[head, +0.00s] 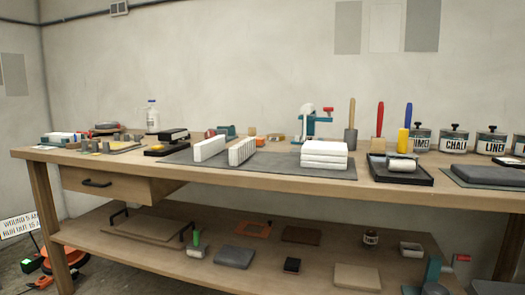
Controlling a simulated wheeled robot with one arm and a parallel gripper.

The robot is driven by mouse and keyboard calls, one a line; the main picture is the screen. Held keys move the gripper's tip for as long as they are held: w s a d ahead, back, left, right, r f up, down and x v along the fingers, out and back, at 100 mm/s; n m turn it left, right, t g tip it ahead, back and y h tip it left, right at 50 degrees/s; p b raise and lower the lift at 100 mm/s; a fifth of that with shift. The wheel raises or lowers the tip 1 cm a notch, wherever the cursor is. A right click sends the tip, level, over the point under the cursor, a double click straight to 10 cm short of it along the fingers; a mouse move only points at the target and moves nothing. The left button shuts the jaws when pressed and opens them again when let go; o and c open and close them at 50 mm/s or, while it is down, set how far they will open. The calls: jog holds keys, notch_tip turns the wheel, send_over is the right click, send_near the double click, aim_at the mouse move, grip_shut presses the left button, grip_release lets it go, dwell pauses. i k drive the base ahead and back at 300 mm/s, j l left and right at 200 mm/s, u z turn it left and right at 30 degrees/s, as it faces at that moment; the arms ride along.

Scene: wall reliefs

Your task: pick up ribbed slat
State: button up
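A white ribbed slat (242,151) stands on its long edge on a dark grey mat (270,168) on the workbench. Vertical grooves run along its front face. To its left, apart from it, a similar white slat (209,148) stands on edge; its face looks plain. To its right, a stack of white slabs (324,156) lies flat on the mat. My gripper is not in view, so its state and its distance from the slat do not show.
The wooden workbench (220,182) has a drawer (115,184) and a lower shelf. A black tray with a roller (401,165) lies right of the stack. Labelled tins (453,140) and upright handled tools (380,125) stand behind. Small items crowd the left end. The mat between the ribbed slat and stack is clear.

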aim_at(238, 153)
jog(key=u, duration=1.3)
jog(key=i+j, duration=0.75)
jog(key=i, duration=0.15)
